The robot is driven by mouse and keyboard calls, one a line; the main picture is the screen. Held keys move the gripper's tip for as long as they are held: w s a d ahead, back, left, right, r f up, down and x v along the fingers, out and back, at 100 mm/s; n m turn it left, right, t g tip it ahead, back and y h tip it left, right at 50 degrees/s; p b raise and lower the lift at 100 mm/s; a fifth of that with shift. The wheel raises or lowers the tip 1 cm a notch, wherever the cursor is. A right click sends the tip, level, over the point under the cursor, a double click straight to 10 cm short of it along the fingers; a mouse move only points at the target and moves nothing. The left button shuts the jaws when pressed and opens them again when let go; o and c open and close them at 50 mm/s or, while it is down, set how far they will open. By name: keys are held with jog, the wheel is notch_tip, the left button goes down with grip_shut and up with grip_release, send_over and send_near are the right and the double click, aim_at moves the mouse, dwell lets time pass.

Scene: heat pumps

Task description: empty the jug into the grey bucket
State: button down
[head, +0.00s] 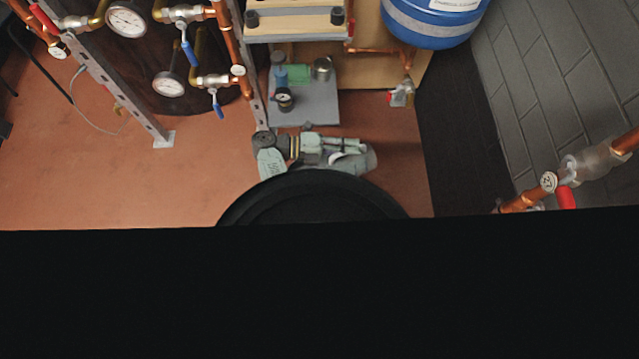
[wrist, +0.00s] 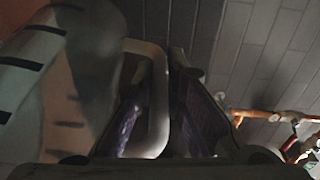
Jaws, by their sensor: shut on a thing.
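The jug (wrist: 45,110), pale and translucent with dark graduation marks, fills the left of the wrist view. Its pale handle (wrist: 158,105) stands between the dark finger pads of my gripper (wrist: 160,88), which is shut on it. Most of the jug's body and its rim are out of that view. In the head view my arm reaches right over the red floor, and a pale shape shows at its end; jug and gripper are hard to tell apart there. I cannot tell the jug's tilt or whether it holds liquid. I cannot make out the grey bucket in either view.
A pipe frame with gauges (head: 169,84) and blue-handled valves stands at the left. A grey pad with small items (head: 305,103) lies beyond the arm. A blue tank (head: 432,22), a block wall (head: 560,80) and a copper pipe (head: 520,200) are at the right.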

jog(key=shift+a+r, duration=0.15)
jog(key=shift+a, duration=0.05)
dwell(0.3)
